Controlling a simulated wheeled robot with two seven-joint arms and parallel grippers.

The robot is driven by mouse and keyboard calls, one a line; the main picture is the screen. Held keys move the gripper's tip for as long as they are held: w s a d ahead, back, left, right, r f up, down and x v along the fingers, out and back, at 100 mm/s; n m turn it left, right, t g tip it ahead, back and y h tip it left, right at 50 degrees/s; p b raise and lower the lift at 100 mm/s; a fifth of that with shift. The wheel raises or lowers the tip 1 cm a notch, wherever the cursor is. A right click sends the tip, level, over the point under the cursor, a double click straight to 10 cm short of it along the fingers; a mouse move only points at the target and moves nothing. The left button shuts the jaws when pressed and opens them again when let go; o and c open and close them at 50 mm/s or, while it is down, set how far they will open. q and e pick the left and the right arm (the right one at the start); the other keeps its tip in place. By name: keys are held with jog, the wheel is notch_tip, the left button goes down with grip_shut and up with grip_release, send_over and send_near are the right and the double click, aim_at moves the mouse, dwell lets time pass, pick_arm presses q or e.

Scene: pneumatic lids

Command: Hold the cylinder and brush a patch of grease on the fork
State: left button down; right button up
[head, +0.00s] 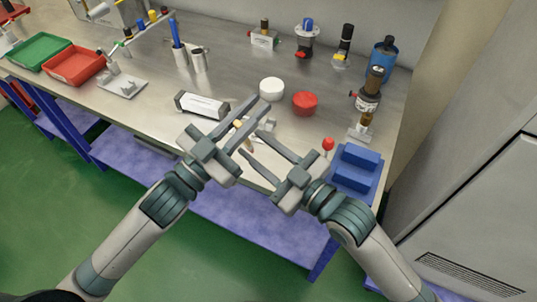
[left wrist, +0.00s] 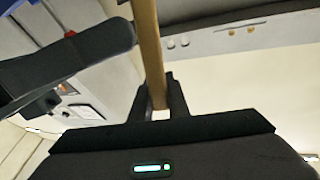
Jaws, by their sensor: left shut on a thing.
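My left gripper (head: 261,101) is shut on a slim tan wooden handle (left wrist: 149,45), which looks like the brush. In the head view only short tan bits of the brush (head: 239,124) show beside the fingers; its bristle end is not clear. The likely cylinder (head: 203,105), a silver body with black ends and a pale label, lies on the bench left of my left fingers. My right gripper (head: 249,141) is open, its fingers pointing toward the left gripper. A small grey piece (head: 268,124) lies behind the fingers; I cannot tell whether it is the fork.
A white round pot (head: 271,88) and a red round pot (head: 305,103) stand behind the grippers. A blue block holder (head: 358,168) and a red-topped post (head: 328,144) are at right. Red (head: 74,66) and green (head: 40,50) trays sit far left. Pneumatic units line the back.

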jog(key=x, duration=0.8)
grip_shut()
pick_arm(q)
jog(key=c, duration=1.6)
grip_release()
jog(key=shift+v, duration=6)
pick_arm(e)
jog(key=shift+s, duration=0.1)
